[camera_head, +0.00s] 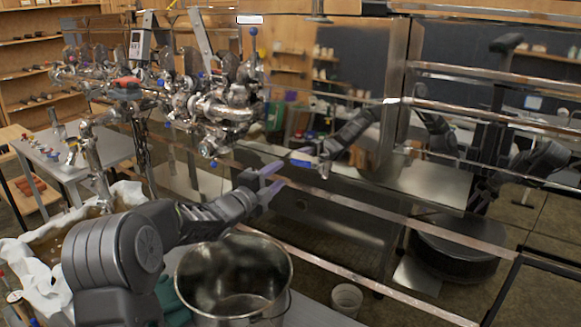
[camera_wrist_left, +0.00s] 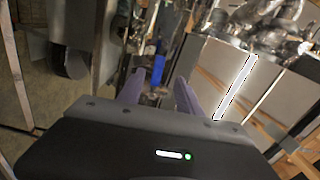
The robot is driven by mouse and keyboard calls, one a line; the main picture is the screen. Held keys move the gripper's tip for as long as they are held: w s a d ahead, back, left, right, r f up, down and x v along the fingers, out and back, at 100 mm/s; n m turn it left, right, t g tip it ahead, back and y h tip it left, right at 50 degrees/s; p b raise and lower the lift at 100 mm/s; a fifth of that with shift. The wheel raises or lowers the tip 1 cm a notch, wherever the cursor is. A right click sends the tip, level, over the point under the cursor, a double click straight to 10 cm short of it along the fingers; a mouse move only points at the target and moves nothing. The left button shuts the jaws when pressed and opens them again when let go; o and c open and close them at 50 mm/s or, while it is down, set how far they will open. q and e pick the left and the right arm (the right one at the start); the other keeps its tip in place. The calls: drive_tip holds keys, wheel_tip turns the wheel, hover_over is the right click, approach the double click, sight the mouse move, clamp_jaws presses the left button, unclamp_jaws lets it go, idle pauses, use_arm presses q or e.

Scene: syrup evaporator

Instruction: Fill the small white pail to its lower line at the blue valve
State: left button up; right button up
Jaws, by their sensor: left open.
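A small white pail (camera_head: 347,299) stands at the lower middle, right of a large steel pot; no gripper touches it. My left gripper (camera_head: 277,176) is open and appears empty, its purple fingers pointing toward the shiny steel evaporator side. A blue knob (camera_head: 253,33) tops an upright stem on the metal valve cluster, above and left of the gripper. In the left wrist view, a blue piece (camera_wrist_left: 158,68) shows beyond the open fingers; I cannot tell whether it is the blue valve. My right gripper is not in view. The pail's lower line is not visible.
The large steel pot (camera_head: 235,278) stands beside my left forearm. The polished evaporator side (camera_head: 330,210) mirrors my arms. Pipes and valves (camera_head: 215,105) crowd the upper left. A side table (camera_head: 75,150) holds small coloured items. White cloth (camera_head: 35,262) lies at the left.

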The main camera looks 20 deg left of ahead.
sight(296, 161)
use_arm(q)
drive_tip(key=w, duration=0.2)
drive_tip(key=w+p, duration=0.1)
drive_tip(key=w, duration=0.1)
drive_tip(key=w+d+p, duration=0.1)
drive_tip(key=w, duration=0.2)
clamp_jaws()
idle(0.4)
drive_tip(key=shift+r, duration=0.15)
idle(0.9)
